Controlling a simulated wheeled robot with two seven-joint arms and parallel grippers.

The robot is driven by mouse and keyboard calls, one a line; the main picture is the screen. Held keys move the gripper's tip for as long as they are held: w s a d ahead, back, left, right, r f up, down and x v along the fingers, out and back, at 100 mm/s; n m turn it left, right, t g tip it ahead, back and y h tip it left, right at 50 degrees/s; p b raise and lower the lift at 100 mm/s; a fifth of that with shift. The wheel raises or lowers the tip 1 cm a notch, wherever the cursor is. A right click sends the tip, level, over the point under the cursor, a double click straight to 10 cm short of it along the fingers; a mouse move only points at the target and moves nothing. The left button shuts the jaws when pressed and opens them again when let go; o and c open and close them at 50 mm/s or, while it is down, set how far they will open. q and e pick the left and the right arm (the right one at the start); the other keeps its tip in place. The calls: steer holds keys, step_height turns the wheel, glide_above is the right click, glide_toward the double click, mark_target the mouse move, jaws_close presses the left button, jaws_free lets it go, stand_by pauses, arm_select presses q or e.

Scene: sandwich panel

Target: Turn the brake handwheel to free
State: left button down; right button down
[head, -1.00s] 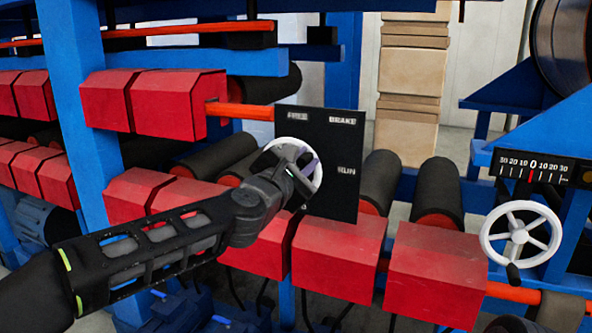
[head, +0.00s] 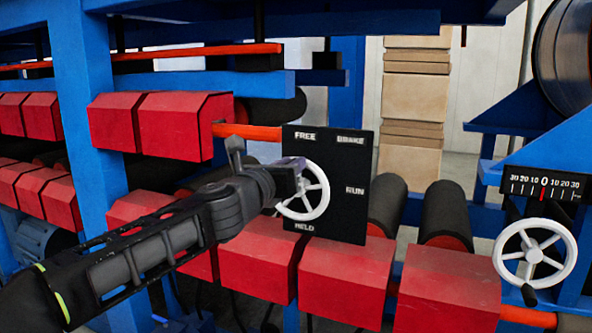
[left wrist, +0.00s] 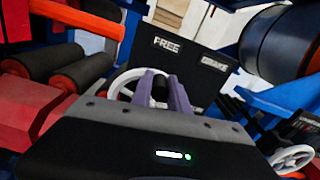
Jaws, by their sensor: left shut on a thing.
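My left gripper (head: 298,172) is at the wheel's upper left, shut on the handwheel. In the left wrist view, its two purple fingers (left wrist: 164,90) reach the white wheel (left wrist: 122,80), with the FREE label beyond them. The fingers and my wrist hide part of the wheel's left side. Which label the wheel points to cannot be told. My right gripper is not in view.
A second white handwheel (head: 535,253) stands at the right under a black scale (head: 541,184) with a red mark near 0. Red blocks (head: 345,280) lie below the panel, and dark rollers (head: 444,213) behind. A blue post (head: 88,130) rises at the left.

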arm_select(q)
steer(key=shift+w+a+f+n, duration=0.1)
steer(key=shift+a+f+n, duration=0.1)
steer(key=shift+n, duration=0.1)
steer(key=c, duration=1.3)
jaws_free()
steer(key=shift+r, duration=0.1)
steer(key=b+v, duration=0.1)
steer(key=v, duration=0.6)
steer(key=shift+s+a+b, duration=0.1)
steer(key=shift+s+b, duration=0.25)
